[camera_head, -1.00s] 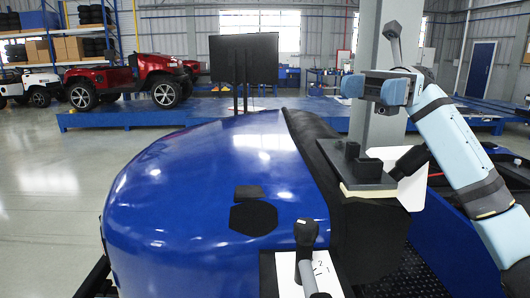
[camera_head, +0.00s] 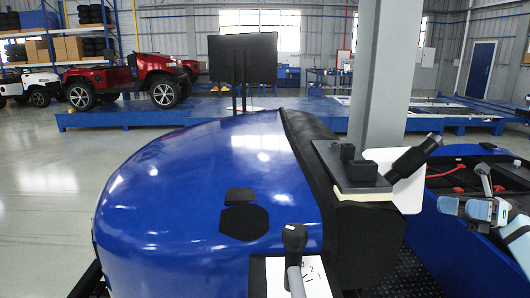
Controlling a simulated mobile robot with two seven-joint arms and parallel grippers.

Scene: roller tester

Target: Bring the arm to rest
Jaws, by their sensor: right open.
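My right arm comes in from the right edge, light blue and low in the picture. Its right gripper (camera_head: 456,206) is open, with nothing seen between its fingers. It hangs at the far right, in front of the open vehicle area and apart from the blue body. A grey stalk (camera_head: 486,180) stands up beside the gripper and moves with it. My left gripper is not in view.
A large blue rounded body (camera_head: 195,190) fills the middle. A black-knobbed lever (camera_head: 294,240) stands before me over a numbered white plate (camera_head: 315,278). A dark bracket (camera_head: 355,173) and grey pillar (camera_head: 382,75) are left of the gripper. A monitor (camera_head: 243,57) stands behind.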

